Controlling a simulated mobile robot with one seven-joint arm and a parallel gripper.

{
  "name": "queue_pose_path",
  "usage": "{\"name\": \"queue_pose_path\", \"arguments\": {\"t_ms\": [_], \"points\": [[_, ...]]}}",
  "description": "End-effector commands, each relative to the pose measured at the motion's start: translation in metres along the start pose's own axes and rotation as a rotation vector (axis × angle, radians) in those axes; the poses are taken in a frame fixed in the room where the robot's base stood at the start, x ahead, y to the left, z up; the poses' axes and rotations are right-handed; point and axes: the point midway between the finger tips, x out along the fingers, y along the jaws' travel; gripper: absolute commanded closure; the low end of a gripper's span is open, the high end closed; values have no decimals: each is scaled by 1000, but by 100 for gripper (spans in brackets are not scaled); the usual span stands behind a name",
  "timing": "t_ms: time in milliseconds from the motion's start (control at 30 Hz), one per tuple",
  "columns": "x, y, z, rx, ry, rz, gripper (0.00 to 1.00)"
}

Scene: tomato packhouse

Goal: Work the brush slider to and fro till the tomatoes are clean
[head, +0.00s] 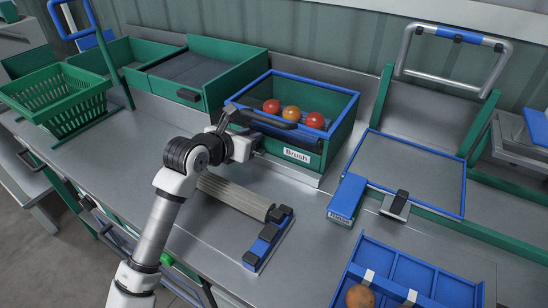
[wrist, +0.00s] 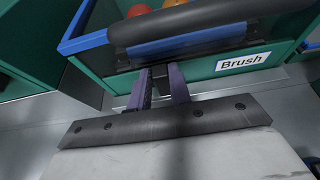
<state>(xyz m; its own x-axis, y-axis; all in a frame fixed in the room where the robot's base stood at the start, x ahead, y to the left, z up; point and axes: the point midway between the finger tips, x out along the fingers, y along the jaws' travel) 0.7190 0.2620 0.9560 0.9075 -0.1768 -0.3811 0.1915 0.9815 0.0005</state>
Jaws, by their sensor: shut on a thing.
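The brush box (head: 310,158) is a green bin with a blue rim and a "Brush" label. Three tomatoes, red (head: 271,106), orange (head: 291,113) and red (head: 315,120), lie in a row inside it. The brush slider's dark handle (head: 268,119) runs along the near side, in front of the tomatoes. In the wrist view my gripper (wrist: 161,75) is at the handle (wrist: 210,28), with its purple fingers shut on it. The fingertips are partly hidden under the handle. The tomatoes' undersides and the brush itself are hidden, so I cannot tell how clean they are.
A ribbed roller (head: 235,196) with a blue end block lies in front of the box. To the right are a blue-rimmed grey tray (head: 410,168) and a blue block (head: 347,197). A blue divided tray (head: 425,277) holds a brownish tomato (head: 360,297). A green basket (head: 55,95) stands left.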

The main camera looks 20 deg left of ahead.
Motion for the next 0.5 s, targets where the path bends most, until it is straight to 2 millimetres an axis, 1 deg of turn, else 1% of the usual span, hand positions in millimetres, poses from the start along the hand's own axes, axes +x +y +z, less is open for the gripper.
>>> {"name": "queue_pose_path", "arguments": {"t_ms": [33,100,200,333,500], "points": [[3,14,-5,1,-1,5,100],[2,28,-4,0,-1,4,100],[1,43,-3,-1,-1,3,100],[1,55,-1,0,-1,2,100],[0,61,0,0,0,2,100]]}}
